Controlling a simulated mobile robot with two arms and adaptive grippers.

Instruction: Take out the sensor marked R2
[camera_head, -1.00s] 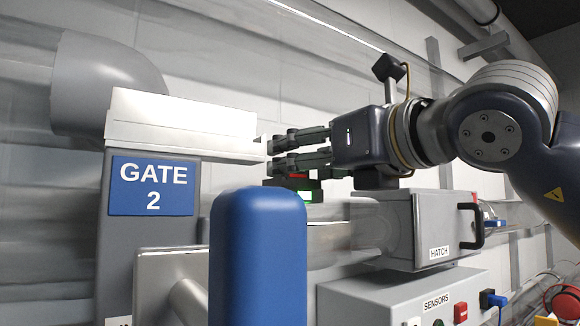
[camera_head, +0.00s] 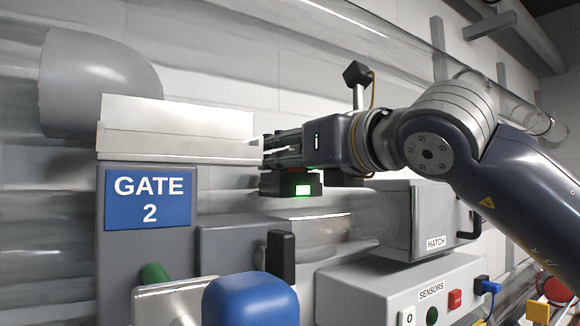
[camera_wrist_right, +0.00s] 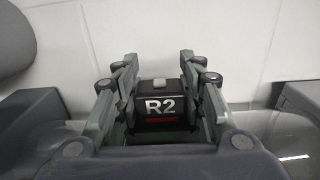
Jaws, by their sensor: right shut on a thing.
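The sensor marked R2 (camera_wrist_right: 161,106) is a small black block with white lettering, a red bar and a grey button on top. In the head view the black block (camera_head: 290,184) shows a lit green window and hangs below my fingers, over the clear tube (camera_head: 322,228). My right gripper (camera_head: 283,150) has come in from the right and is shut on it. In the wrist view its fingers (camera_wrist_right: 160,88) lie along both sides of the block. The sensor's underside is hidden, so I cannot tell whether it touches the tube. My left gripper is not in view.
The Gate 2 housing (camera_head: 112,262) stands left of the sensor. The hatch box (camera_head: 425,215) is to the right, above the sensors panel (camera_head: 370,290). A blue rounded object (camera_head: 250,303) fills the lower foreground. The wall lies close behind.

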